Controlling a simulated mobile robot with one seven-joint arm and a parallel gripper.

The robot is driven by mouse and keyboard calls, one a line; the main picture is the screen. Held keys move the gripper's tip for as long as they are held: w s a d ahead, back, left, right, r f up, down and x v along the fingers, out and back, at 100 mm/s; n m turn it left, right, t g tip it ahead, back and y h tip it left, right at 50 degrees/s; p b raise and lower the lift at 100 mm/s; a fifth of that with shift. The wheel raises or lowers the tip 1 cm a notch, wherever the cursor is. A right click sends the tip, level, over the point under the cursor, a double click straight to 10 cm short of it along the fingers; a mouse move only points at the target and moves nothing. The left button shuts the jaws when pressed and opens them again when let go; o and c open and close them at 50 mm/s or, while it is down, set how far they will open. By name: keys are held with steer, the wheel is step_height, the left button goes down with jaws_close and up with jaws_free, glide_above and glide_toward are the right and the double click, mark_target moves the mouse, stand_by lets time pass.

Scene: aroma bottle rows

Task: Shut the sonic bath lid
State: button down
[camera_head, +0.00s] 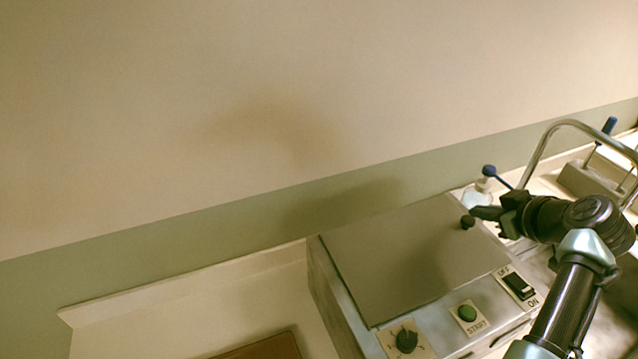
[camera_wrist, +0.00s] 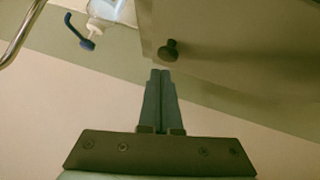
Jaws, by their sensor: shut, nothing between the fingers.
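The sonic bath (camera_head: 335,300) is a metal box on the counter, with its controls along the front. Its flat grey lid (camera_head: 400,260) lies over the top and looks down; I cannot tell whether a small gap is left under it. A dark round knob (camera_head: 467,222) stands near the lid's right edge and also shows in the wrist view (camera_wrist: 169,50). My gripper (camera_head: 476,212) is at the lid's right edge, close beside the knob. In the wrist view my gripper's fingers (camera_wrist: 160,73) are together and empty, just short of the knob.
The front panel has a dial (camera_head: 406,340), a green start button (camera_head: 467,314) and an on/off switch (camera_head: 519,287). A curved metal tap (camera_head: 540,145) and a blue-topped bottle (camera_head: 480,190) stand right of the bath. The wall is close behind; a brown board (camera_head: 262,348) lies left.

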steer(key=shift+d+f+b, duration=0.2)
steer(key=shift+f+b, duration=0.35)
steer(key=shift+f, duration=0.5)
